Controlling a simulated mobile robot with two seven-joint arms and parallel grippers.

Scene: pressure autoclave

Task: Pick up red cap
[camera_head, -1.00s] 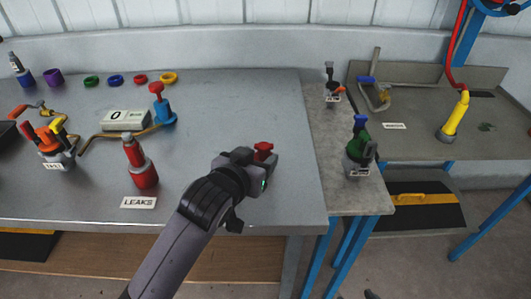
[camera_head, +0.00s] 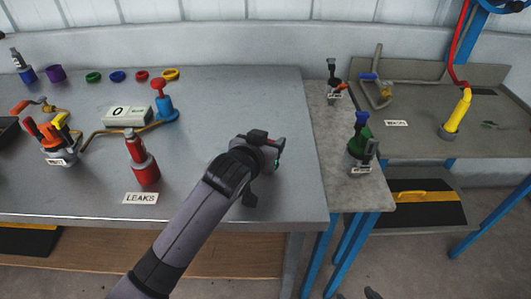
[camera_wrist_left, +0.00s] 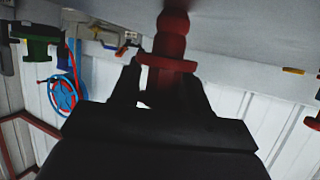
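The red cap (camera_wrist_left: 170,48) is a stepped red piece with a wide flange, large in the left wrist view. It is between the two dark fingers of my left gripper (camera_wrist_left: 160,85), with the fingers close beside its flange. A light gap shows beside its lower part, and I cannot tell whether the fingers press on it. In the head view my left gripper (camera_head: 272,148) is low over the right part of the grey bench and hides most of the cap. Small dark tips at the bottom edge may be my right gripper (camera_head: 357,295).
A red bottle (camera_head: 142,163) stands behind the LEAKS label (camera_head: 140,198). A blue-based red plunger (camera_head: 163,104) and several coloured rings (camera_head: 171,74) are farther back. A green-and-blue device (camera_head: 360,140) stands on the side table right of the bench edge. Bench around the gripper is clear.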

